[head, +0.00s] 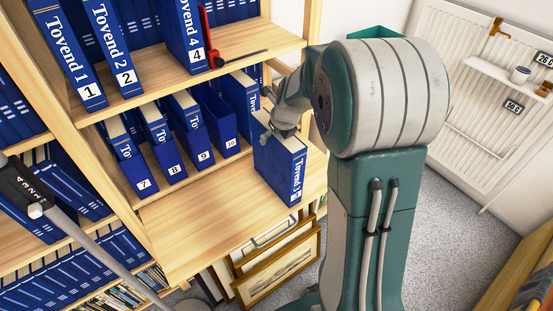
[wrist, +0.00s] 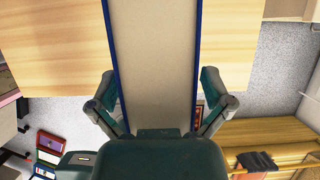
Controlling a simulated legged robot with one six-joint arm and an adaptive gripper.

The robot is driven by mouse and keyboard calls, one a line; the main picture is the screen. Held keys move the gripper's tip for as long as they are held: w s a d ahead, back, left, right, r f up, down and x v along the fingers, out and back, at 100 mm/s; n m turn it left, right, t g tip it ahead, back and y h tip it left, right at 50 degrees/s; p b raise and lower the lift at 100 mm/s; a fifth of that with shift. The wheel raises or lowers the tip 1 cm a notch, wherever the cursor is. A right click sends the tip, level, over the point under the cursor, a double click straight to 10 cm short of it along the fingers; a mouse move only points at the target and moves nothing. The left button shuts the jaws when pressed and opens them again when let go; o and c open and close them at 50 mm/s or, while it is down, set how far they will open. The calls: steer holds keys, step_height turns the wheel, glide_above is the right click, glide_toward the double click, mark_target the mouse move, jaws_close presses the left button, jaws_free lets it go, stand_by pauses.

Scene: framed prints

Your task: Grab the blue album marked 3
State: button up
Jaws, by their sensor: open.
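The blue album marked 3 (head: 284,168) stands upright on a pulled-out wooden board in the head view. Its spine reads "Tovend 3", and its small number label is near the bottom. My gripper (head: 277,122) is at the top of this album, coming from behind it. In the wrist view, the album's pale page block (wrist: 155,60) with blue covers runs between my two fingers. My gripper (wrist: 158,88) is open there, with one finger on each side of the album. I cannot tell whether the fingers touch the covers.
Blue albums 7 to 10 (head: 185,130) stand on the shelf to the left. Albums 1, 2 and 4 (head: 187,38) stand on the shelf above. The board (head: 190,235) is bare left of the album. Framed prints (head: 275,265) lean below it. A radiator (head: 470,100) is at right.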

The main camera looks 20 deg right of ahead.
steer(key=shift+a+f, duration=0.1)
steer(key=shift+f, duration=0.15)
stand_by(0.4)
steer(key=c, duration=1)
